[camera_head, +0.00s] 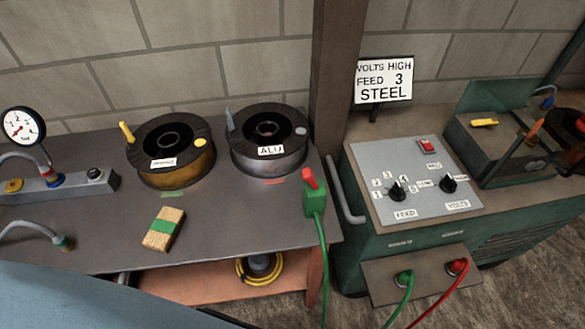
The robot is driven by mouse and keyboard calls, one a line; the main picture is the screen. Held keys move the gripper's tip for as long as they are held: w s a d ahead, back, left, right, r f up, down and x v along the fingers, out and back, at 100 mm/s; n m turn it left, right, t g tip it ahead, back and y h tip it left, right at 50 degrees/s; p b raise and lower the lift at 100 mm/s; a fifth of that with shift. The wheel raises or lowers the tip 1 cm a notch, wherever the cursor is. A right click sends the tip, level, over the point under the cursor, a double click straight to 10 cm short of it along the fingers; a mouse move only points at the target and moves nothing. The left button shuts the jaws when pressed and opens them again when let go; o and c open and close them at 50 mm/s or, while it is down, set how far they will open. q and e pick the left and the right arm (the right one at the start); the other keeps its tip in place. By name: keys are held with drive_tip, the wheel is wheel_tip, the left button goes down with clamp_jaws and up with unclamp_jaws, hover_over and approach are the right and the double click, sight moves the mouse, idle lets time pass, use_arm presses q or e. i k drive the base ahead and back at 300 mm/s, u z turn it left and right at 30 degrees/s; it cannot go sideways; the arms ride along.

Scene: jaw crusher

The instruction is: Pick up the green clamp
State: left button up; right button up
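The green clamp (315,199) is at the right edge of the grey table (110,225), near its front corner. It has a green body and a red top part that tilts up to the left. A green cable (322,262) hangs down from it toward the floor. Whether its jaw grips the table edge is too small to tell. Neither of my grippers shows in this view.
Two wire spools, one copper-coloured (172,170) and one marked ALU (268,135), and a brush-like block (163,229) stand left of the clamp. A brown post (337,75) rises behind it. The green welder (415,245) with a grey rail (345,190) is close on its right.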

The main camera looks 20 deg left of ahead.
sight(313, 201)
drive_tip(key=u, duration=0.25)
drive_tip(key=i, duration=0.3)
drive_tip(key=z, duration=0.8)
drive_tip(key=k, duration=1.55)
drive_tip(key=u, duration=0.8)
drive_tip(key=i, duration=1)
